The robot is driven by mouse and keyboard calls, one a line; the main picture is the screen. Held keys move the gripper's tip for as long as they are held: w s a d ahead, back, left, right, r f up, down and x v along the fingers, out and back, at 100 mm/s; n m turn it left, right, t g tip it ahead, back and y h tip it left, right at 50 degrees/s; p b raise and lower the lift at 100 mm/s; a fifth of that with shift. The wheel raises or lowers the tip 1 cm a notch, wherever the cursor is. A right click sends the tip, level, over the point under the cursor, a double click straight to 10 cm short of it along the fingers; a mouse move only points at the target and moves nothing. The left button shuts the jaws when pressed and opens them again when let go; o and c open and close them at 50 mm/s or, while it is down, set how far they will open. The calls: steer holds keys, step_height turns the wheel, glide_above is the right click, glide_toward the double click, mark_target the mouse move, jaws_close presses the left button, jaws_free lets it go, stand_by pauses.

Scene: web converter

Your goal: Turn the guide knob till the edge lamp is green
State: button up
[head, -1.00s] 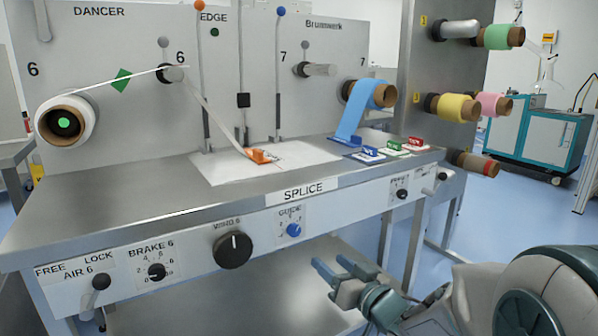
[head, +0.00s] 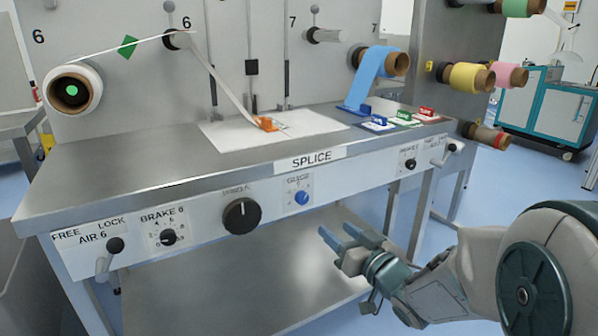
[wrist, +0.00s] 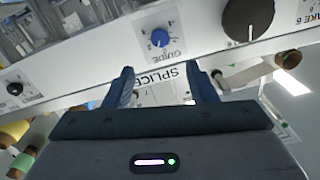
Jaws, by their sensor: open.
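The guide knob (head: 302,198) is a small blue dial on the front panel, under the SPLICE label. In the wrist view the blue knob (wrist: 160,38) shows upside down, with its GUIDE label below it, ahead of and between my fingers. My gripper (head: 337,231) is open and empty, in front of the panel, lower than the knob and a little to its right. Its two dark blue fingers also show in the wrist view (wrist: 160,76), apart from the knob. The EDGE lamp is outside both current views.
A large black knob (head: 241,216) sits left of the guide knob. The BRAKE 6 dial (head: 168,237) and AIR 6 lever (head: 115,246) are farther left. A small black dial (head: 410,164) is to the right. The table (head: 130,170) juts out above the panel.

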mark_target(304, 199)
steer(key=w+a+n+p, duration=0.1)
steer(key=w+a, duration=0.1)
steer(key=w, duration=0.1)
steer(key=w+a+n+p, duration=0.1)
steer(key=w+a+n, duration=0.1)
steer(key=w+a, duration=0.1)
steer(key=w+a+n+p, duration=0.1)
steer(key=w+a+n, duration=0.1)
steer(key=w, duration=0.3)
steer(key=shift+w+a+r, duration=0.15)
steer(key=shift+a+r, duration=0.15)
stand_by(0.5)
steer(key=shift+p, duration=0.3)
steer(key=c, duration=1)
